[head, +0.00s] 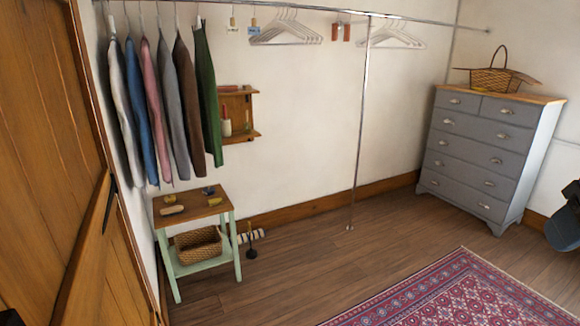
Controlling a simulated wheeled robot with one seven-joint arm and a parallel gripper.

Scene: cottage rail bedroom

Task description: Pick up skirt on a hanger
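Several garments hang side-on on hangers from the metal rail at the upper left. From left to right they are a pale one (119,100), a blue one (134,105), a pink one (150,100), a grey one (168,105), a brown one (186,95) and a dark green one (208,95).
Empty white hangers (286,30) hang further along the rail, held by a thin post (358,130). A small green-legged table (237,250) stands below the garments, near a wall shelf (240,136). A wooden door (50,130) is close left. Grey drawers (465,160) stand right. The floor between is open.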

